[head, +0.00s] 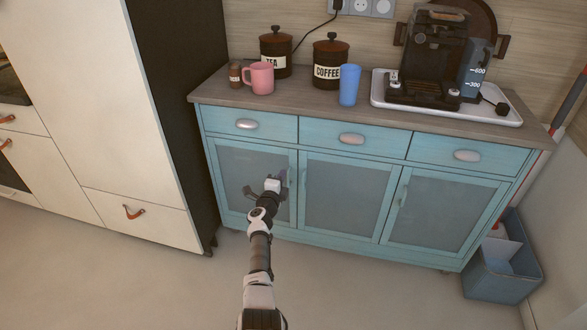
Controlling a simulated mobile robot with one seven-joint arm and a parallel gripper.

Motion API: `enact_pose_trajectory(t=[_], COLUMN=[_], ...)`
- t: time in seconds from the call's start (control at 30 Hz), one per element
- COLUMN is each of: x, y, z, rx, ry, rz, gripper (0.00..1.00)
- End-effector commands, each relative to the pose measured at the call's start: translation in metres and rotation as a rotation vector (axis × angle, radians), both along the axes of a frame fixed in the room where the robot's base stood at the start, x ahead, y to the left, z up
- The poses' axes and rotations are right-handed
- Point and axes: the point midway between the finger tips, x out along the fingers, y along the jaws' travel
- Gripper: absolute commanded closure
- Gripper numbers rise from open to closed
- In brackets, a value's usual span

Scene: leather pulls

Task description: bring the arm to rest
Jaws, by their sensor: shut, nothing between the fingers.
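My gripper (283,184) is at the end of my arm, which reaches forward from the bottom of the head view. It is in front of the left glass door (235,170) of the blue sideboard (300,131). The gripper is shut and empty. The fingertips are small and partly hidden by the wrist, and I cannot tell whether they touch the door or its frame.
On the sideboard top stand a pink mug (260,78), a tea canister (275,52), a coffee canister (330,60), a blue cup (349,85) and a coffee machine (435,60) on a white tray (377,92). A blue bin (500,275) stands right. The floor (150,285) in front is clear.

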Motion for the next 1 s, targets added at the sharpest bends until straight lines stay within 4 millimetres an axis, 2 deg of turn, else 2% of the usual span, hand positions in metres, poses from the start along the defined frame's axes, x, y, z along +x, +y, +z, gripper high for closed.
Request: enact_pose_trajectory(t=[0.1,0.2,0.4,0.47,0.53,0.57,0.67,0.77,0.8,0.87,1.0], x=[-0.009,-0.013,-0.016,-0.015,-0.013,-0.012,-0.012,-0.02,-0.025,-0.036,-0.072], y=[0.017,0.024,0.027,0.031,0.04,0.045,0.072,0.106,0.121,0.143,0.192], z=[0.001,0.0,-0.001,0.006,0.025,0.036,0.087,0.147,0.17,0.204,0.279], rx=[-0.001,0.0,-0.001,-0.012,-0.042,-0.058,-0.142,-0.241,-0.28,-0.337,-0.461], ry=[-0.001,0.0,0.001,-0.011,-0.041,-0.06,-0.144,-0.247,-0.289,-0.351,-0.501], rz=[0.002,0.0,-0.002,0.005,0.025,0.036,0.085,0.139,0.159,0.186,0.236], gripper=[1.0,1.0,1.0,1.0,1.0,1.0,1.0,1.0,1.0,1.0,1.0])
